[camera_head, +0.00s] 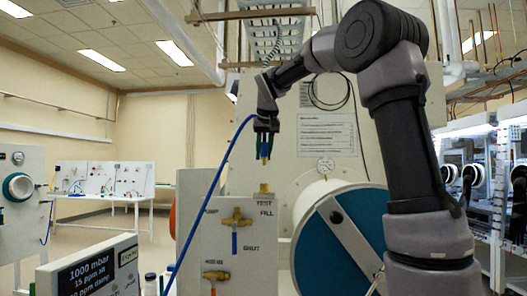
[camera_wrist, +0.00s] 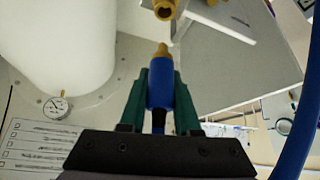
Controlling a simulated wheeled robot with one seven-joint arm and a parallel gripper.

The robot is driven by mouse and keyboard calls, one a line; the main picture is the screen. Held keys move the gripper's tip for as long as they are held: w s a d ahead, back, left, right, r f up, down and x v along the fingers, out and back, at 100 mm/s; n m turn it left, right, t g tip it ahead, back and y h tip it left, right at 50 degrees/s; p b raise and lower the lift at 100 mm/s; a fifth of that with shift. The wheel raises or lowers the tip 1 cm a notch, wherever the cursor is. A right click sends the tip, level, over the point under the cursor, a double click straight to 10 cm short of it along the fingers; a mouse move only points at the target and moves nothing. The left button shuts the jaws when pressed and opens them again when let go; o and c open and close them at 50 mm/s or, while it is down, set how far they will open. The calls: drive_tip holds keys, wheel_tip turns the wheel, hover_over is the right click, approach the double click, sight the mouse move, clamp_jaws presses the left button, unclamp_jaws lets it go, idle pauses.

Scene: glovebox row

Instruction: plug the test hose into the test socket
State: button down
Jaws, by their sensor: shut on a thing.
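My gripper (camera_head: 265,133) is shut on the blue end of the test hose (camera_head: 264,148), with its brass tip pointing down. In the wrist view my gripper's green fingers (camera_wrist: 161,92) hold the blue hose plug (camera_wrist: 160,82) from both sides, and the brass tip sticks out past them. The brass test socket (camera_head: 264,189) stands on top of the grey panel block above the word TEST. The plug is above it and apart from it, with a visible gap. The socket's open end (camera_wrist: 165,10) shows at the wrist view's top edge. The hose's blue line hangs down left of the panel.
The panel (camera_head: 253,268) carries a brass valve with a blue handle (camera_head: 235,238) and a lower valve with a red handle (camera_head: 216,276). A white drum with a blue end (camera_head: 350,250) stands close to the right. A pressure gauge (camera_wrist: 59,105) sits behind. A display (camera_head: 88,272) stands front left.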

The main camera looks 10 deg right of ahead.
sight(264, 160)
drive_tip(key=shift+f, duration=2.4)
drive_tip(key=shift+f, duration=1.6)
drive_tip(key=c, duration=0.5)
unclamp_jaws()
drive_tip(key=shift+c, duration=0.2)
drive_tip(key=v, duration=1)
drive_tip(key=shift+s+r, duration=0.25)
drive_tip(key=shift+r, duration=0.1)
drive_tip(key=s+d+f+m, duration=0.1)
drive_tip(key=s+d+f, duration=0.1)
drive_tip(key=s+f, duration=0.3)
drive_tip(key=s+d+f+m+y, duration=0.1)
drive_tip(key=s+f, duration=0.4)
drive_tip(key=s, duration=0.7)
drive_tip(key=s+d+f+m+y, duration=0.1)
drive_tip(key=s+d+f, duration=0.2)
drive_tip(key=s+f, duration=0.3)
drive_tip(key=s, duration=0.2)
drive_tip(key=shift+s+m+t, duration=0.3)
drive_tip(key=shift+s, duration=0.05)
